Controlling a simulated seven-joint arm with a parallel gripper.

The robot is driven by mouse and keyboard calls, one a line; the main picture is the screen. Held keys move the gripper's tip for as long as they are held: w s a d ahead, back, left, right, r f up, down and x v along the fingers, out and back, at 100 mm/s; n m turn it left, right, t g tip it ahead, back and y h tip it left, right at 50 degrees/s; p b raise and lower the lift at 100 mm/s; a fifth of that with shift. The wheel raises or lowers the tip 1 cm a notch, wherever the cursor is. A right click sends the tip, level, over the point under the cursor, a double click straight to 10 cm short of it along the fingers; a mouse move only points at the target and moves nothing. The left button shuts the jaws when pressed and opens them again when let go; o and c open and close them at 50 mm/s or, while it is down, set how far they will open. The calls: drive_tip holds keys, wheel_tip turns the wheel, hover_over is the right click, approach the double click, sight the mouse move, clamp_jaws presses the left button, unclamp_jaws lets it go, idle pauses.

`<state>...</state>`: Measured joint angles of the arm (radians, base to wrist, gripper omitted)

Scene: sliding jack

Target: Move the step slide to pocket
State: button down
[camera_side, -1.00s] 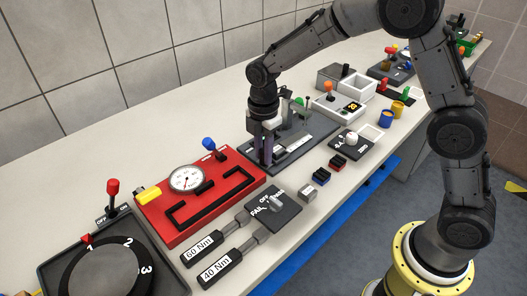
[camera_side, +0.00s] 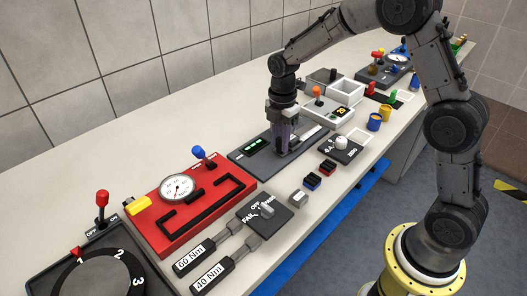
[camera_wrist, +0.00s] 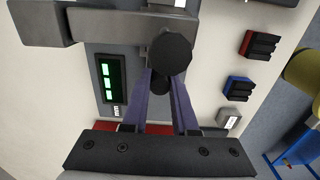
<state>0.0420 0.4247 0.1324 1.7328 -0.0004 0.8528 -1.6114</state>
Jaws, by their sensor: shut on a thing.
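The sliding jack unit is a dark grey base plate (camera_side: 245,160) in the middle of the bench, with a lit green display (camera_side: 256,143) at its left part. My gripper (camera_side: 285,151) points down over the middle of the plate. In the wrist view my gripper (camera_wrist: 163,85) has its purple fingers closed around a dark handle with a round black cap (camera_wrist: 172,50), which I take to be the step slide. A grey bar (camera_wrist: 100,25) runs left from the cap. The display also shows there (camera_wrist: 110,80). The fingers and arm hide the slide in the side view, and I cannot make out the pocket.
A red gauge panel (camera_side: 225,166) stands left of the plate. A black switch plate (camera_side: 282,214), small red and blue blocks (camera_side: 313,181) and a white-knob dial box (camera_side: 341,156) lie in front. A white box with an orange knob (camera_side: 318,104) stands behind to the right.

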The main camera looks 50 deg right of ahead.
drive_tip(key=shift+d+r, duration=0.1)
drive_tip(key=shift+d, duration=0.95)
drive_tip(key=c, duration=0.7)
unclamp_jaws()
wheel_tip(320, 180, up, 14)
drive_tip(key=shift+f, duration=0.1)
drive_tip(key=shift+r, duration=4)
